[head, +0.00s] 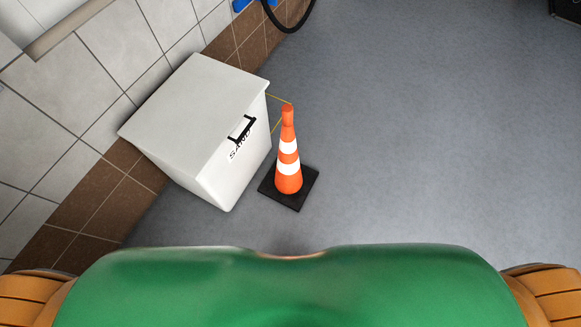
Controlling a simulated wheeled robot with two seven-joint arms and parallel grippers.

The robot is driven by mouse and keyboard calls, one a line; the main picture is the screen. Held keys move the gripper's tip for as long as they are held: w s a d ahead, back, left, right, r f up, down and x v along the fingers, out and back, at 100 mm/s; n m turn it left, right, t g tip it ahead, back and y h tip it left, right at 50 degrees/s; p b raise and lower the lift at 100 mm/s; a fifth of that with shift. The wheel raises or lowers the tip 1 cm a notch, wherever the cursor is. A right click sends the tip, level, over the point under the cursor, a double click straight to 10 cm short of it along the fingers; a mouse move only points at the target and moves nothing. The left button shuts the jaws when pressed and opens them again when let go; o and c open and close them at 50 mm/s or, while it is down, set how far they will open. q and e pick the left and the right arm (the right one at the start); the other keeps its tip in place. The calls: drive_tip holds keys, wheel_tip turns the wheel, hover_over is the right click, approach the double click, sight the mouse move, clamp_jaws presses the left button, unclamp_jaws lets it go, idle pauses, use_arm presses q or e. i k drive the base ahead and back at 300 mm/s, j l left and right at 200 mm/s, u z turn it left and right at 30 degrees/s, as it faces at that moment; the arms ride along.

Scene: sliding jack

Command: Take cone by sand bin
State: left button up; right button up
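An orange cone (288,179) with white bands and a square black base stands upright on the grey floor in the head view. It is just right of a white sand bin (185,110), which has a black handle and a "SAND" label on its front. A small gap of floor shows between the cone's base and the bin. Neither of my grippers is in view; only my green torso and orange shoulders show along the bottom.
A tiled wall (60,90) with a brown lower band runs behind the bin on the left. A thin yellow line (279,98) runs between the bin and the cone's top. A black hose (290,24) hangs at the top. The floor (440,140) to the right is clear.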

sight(288, 182)
drive_tip(key=i+l+u, duration=0.35)
drive_tip(key=l, duration=0.3)
drive_tip(key=i+l+u, duration=0.35)
drive_tip(key=l, duration=0.4)
drive_tip(key=i+l+u, duration=0.2)
drive_tip(key=l, duration=0.2)
